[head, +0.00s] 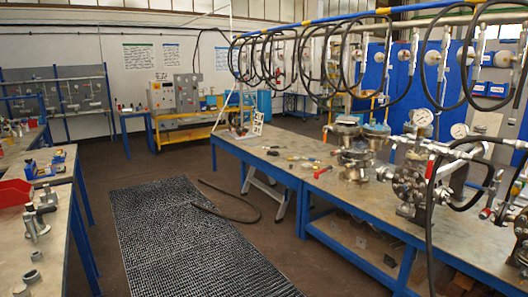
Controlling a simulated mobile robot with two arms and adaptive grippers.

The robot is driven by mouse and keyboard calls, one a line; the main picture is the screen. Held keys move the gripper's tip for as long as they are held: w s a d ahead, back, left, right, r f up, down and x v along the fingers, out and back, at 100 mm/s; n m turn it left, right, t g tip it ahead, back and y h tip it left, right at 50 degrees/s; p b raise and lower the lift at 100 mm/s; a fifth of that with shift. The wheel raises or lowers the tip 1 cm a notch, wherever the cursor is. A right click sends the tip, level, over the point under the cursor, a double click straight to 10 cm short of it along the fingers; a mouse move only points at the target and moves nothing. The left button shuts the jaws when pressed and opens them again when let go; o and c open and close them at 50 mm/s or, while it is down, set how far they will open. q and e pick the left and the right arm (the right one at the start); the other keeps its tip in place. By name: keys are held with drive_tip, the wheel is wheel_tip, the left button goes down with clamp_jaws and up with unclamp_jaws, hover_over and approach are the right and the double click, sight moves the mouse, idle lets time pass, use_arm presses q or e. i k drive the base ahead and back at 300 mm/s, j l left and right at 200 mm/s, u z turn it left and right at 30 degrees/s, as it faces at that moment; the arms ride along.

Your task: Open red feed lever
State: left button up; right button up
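A red handle (430,166) stands roughly upright among the fittings of the flanged vessel (408,185) on the right workbench. A smaller red part (485,213) shows on the pipework further right. I cannot tell for sure which of these is the feed lever, or its exact position. A second flanged vessel (358,162) stands on the bench to the left. A red-handled item (322,172) lies flat on the bench top near it. Neither of my grippers shows in the head view.
The blue-framed workbench (345,213) runs along the right. Black hoses (400,95) hang from an overhead rail, and one hose (228,212) lies on the floor by a black mat (185,245). A left bench (60,225) carries fittings and a red bin (14,192). The floor between the benches is largely open.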

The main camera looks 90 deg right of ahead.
sight(430, 165)
drive_tip(key=z, duration=3.9)
